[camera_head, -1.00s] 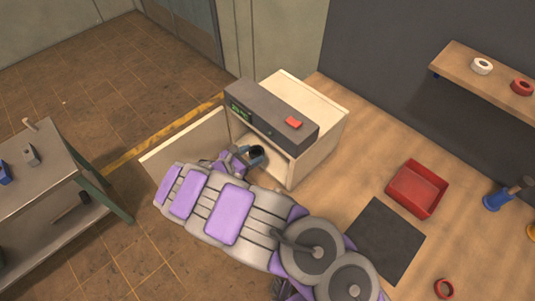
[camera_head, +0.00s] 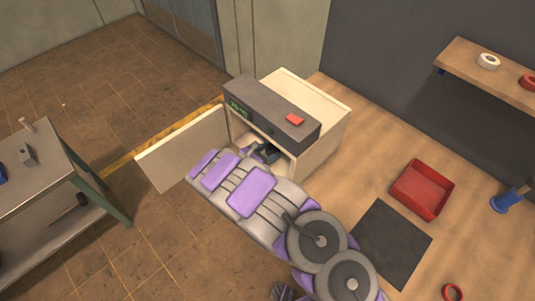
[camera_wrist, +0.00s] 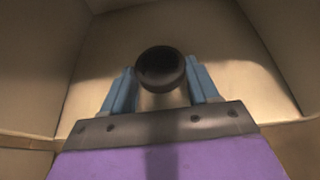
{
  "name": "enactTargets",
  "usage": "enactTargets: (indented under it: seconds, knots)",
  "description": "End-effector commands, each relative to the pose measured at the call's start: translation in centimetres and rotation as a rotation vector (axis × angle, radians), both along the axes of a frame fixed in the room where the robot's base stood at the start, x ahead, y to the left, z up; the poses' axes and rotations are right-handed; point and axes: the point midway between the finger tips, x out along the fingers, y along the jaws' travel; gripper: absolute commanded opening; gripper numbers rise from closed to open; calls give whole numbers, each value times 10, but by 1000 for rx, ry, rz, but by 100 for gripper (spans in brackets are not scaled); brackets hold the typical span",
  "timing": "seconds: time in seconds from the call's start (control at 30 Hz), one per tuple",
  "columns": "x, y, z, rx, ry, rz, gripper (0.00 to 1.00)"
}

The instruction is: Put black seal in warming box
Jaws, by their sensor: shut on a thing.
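The warming box (camera_head: 325,137) is a cream cabinet with a dark control panel on its top front and its door (camera_head: 185,150) swung open to the left. My gripper (camera_head: 268,151) reaches into the box's opening, with my arm across the front. In the wrist view, my gripper (camera_wrist: 160,88) has its two blue fingers shut on the black seal (camera_wrist: 160,68), a dark round piece. The box's pale inner walls and floor surround it there. The seal is hidden or too small to make out in the head view. I cannot tell whether it touches the box floor.
A red tray (camera_head: 422,190) and a dark mat (camera_head: 394,243) lie right of the box. A wall shelf (camera_head: 485,77) holds a white ring and a red ring. A metal bench (camera_head: 40,185) stands at the left.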

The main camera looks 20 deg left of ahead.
Motion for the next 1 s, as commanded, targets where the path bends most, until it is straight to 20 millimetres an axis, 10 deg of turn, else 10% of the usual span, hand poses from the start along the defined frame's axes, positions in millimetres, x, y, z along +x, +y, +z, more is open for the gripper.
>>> enactTargets:
  seconds: [0.83, 0.87, 1.0]
  knots:
    - [0, -2, -22, 0, 12, -4, 31]
    - [0, -2, -23, 0, 13, -4, 62]
    - [-1, -2, -25, -2, 17, -3, 76]
